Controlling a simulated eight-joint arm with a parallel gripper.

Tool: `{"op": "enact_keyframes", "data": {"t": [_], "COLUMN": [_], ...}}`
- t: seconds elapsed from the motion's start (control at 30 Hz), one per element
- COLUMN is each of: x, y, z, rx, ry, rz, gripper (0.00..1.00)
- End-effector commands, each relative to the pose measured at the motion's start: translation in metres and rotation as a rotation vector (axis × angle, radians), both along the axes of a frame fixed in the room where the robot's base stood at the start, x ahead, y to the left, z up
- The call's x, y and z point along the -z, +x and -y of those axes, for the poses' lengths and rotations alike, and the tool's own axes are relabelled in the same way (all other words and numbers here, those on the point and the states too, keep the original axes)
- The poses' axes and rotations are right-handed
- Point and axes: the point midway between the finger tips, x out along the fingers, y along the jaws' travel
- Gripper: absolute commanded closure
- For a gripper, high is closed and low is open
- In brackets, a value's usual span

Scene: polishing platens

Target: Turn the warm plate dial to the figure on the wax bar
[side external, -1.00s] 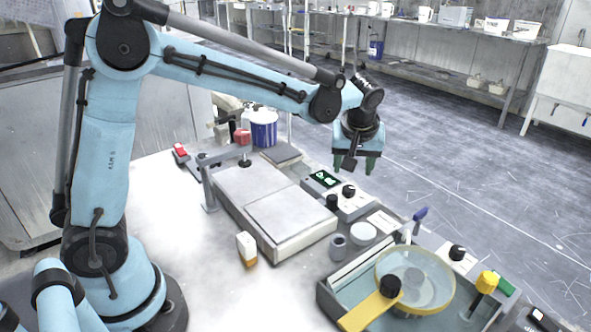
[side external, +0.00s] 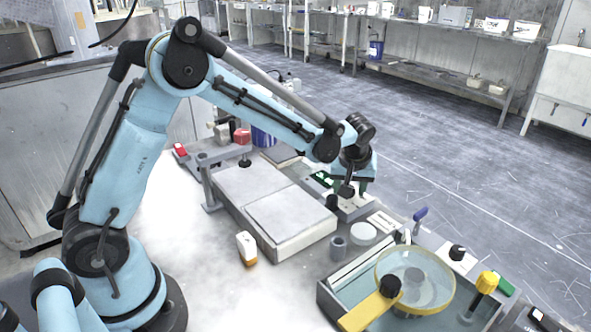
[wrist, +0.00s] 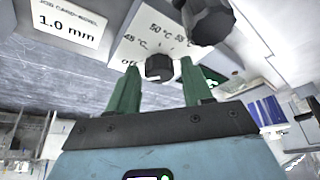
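The warm plate dial (wrist: 159,67) is a small black knob on a white panel marked off, 45 °C, 50 °C and 55 °C. My gripper (wrist: 159,72) has its two green fingers on either side of the dial in the wrist view, with a visible gap at each side. In the side view my gripper (side external: 354,190) is low over the dial panel (side external: 350,212) and hides the dial. The dial's pointer setting is not clear. A small white and amber block (side external: 246,248), apparently the wax bar, stands on the bench; its figure is unreadable here.
A black cylinder (side external: 332,202) stands close beside the panel. A bevel job card (wrist: 68,22) reads 1.0 mm. Flat grey plates (side external: 290,218) lie left of the panel. White bench around the block is clear.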

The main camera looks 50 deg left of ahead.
Motion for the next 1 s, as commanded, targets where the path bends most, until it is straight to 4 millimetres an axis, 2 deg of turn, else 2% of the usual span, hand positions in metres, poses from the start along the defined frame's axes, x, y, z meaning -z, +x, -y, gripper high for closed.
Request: {"op": "enact_keyframes", "data": {"t": [0.03, 0.3, 0.67, 1.0], "x": [-0.0002, -0.0004, -0.0006, -0.0006], "y": [-0.0001, -0.0002, -0.0009, -0.0017], "z": [0.0001, 0.0000, -0.0004, -0.0023], "rx": [0.000, 0.000, 0.067, 0.324], "ry": [0.000, 0.000, 0.000, 0.000], "rz": [0.000, 0.000, -0.001, 0.000], "gripper": [0.58, 0.98, 0.98, 0.98]}}
